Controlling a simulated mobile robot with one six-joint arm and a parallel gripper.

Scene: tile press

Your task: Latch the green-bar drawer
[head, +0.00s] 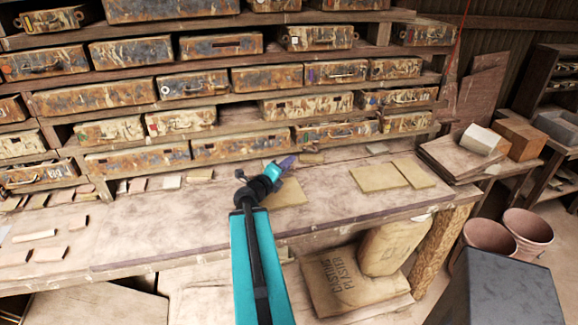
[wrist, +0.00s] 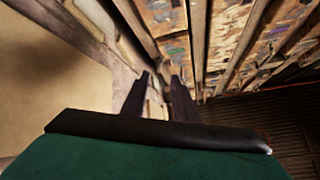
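The rack (head: 240,98) behind the bench holds rows of weathered, rust-stained drawers. Several fronts carry small coloured marks. One drawer (head: 108,131) at the middle left seems to have a greenish mark near its left end, but the marks are too small to tell which is the green bar. My gripper (head: 289,162) is over the bench's back part, just below the lowest drawers, its dark purple fingers pointing up and right. In the wrist view my gripper (wrist: 160,80) has its two fingers apart with nothing clearly between them. Whether it touches anything cannot be told.
The workbench (head: 170,225) has flat tiles (head: 378,177) right of my gripper and small tiles along its back and left. Stacked boards with a white roll (head: 480,139) stand at the right end. Plaster bags (head: 342,283) lie below; pots (head: 528,230) stand at right.

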